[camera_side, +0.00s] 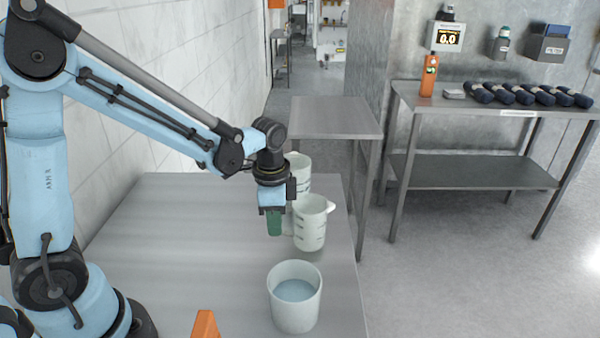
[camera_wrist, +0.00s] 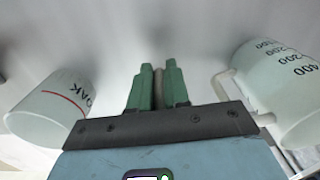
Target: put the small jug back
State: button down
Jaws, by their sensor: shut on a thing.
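My gripper (camera_side: 275,224) points down, with its green fingers at the left side of the front jug, the small jug (camera_side: 312,226). This white jug is upright, with dark marks and a spout to the right. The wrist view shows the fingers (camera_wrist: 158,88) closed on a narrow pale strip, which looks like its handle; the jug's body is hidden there. I cannot tell whether its base touches the table. A second marked jug (camera_side: 300,168) stands just behind, partly hidden. It seems to be the jug at the right of the wrist view (camera_wrist: 278,88).
A white tub of water (camera_side: 295,312) stands nearer on the metal table (camera_side: 180,240); its lettering shows in the wrist view (camera_wrist: 48,110). An orange object (camera_side: 205,326) is at the front edge. An empty side table (camera_side: 335,115) and a shelf bench (camera_side: 470,170) stand behind.

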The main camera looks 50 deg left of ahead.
jog(key=shift+f, duration=0.7)
jog(key=c, duration=1.1)
grip_release()
jog(key=shift+f, duration=0.1)
jog(key=r, duration=1.2)
jog(key=shift+s+d, duration=0.15)
jog(key=shift+s, duration=0.05)
jog(key=s+n+t, duration=0.6)
jog(key=n, duration=0.2)
jog(key=shift+s+f+t, duration=0.2)
jog(key=shift+f+t, duration=0.2)
jog(key=shift+f, duration=0.05)
